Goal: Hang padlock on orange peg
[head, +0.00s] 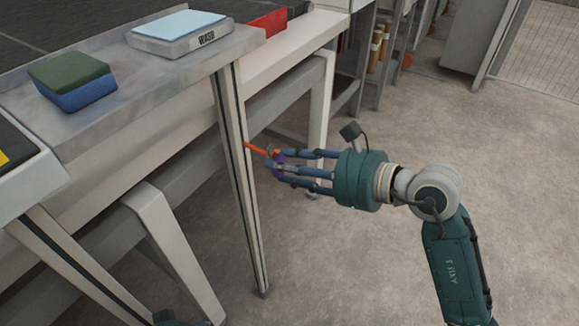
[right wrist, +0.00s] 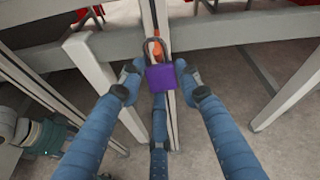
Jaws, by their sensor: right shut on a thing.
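The orange peg (head: 257,149) sticks out from the table's corner leg (head: 240,170). My right gripper (head: 273,165) is shut on the purple padlock (head: 280,170), its blue fingers pointing left at the peg's free end. In the right wrist view the purple body (right wrist: 168,77) hangs between the fingers, with the dark shackle above it. The orange peg (right wrist: 156,47) shows through the shackle's loop. I cannot tell how deep the peg sits in it. Only a teal part of my left arm shows in the right wrist view; its fingers are not clear.
A grey worktable carries a green and blue sponge (head: 73,80) and a scale-like box with a pale blue top (head: 180,30). A red bin (head: 268,22) stands behind. Slanted grey legs and rails lie under the table. The floor to the right is clear.

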